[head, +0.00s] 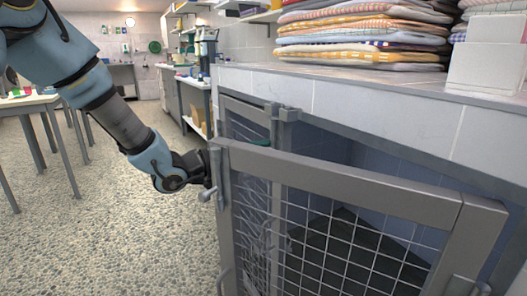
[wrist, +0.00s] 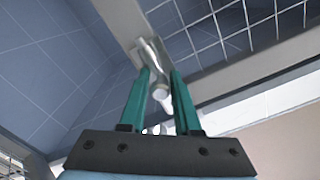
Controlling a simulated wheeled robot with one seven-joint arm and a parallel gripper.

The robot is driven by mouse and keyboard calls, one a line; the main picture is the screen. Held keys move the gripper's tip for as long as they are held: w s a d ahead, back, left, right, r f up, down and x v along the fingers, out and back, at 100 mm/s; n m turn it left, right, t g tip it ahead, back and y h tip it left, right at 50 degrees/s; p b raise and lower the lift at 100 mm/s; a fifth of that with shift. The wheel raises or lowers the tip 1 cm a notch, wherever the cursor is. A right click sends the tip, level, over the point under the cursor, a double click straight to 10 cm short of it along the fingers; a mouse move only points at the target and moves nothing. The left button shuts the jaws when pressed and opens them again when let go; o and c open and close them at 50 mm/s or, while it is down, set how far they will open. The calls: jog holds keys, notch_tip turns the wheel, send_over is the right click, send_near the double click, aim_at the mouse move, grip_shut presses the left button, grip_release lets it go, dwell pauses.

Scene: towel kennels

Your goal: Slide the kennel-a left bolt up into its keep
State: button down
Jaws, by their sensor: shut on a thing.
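The bolt (wrist: 160,91), a grey metal piece with a rounded end, lies between the green fingers of my gripper (wrist: 163,76) in the wrist view. In the head view my gripper (head: 202,166) reaches from the upper left to the left upright of the kennel door (head: 335,181). A small round metal knob (head: 207,195) shows just below it there. The jaws are shut on the bolt. The fingers and the door upright hide much of the bolt in the head view. I cannot make out the keep with certainty.
The grey mesh door's top rail stands apart from the kennel front frame (head: 408,156). Folded towels (head: 360,38) and white boxes (head: 488,55) sit on the ledge above. A table (head: 30,104) stands at the left. The pebbled floor (head: 110,220) between is clear.

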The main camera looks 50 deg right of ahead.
jog(key=shift+w, duration=0.1)
dwell(0.8)
notch_tip(320, 180, up, 4)
jog(key=shift+p, duration=1)
jog(key=c, duration=0.8)
grip_release()
jog(key=shift+f, duration=0.1)
jog(key=shift+f, duration=0.1)
jog(key=v, duration=1)
jog(key=shift+a, duration=0.35)
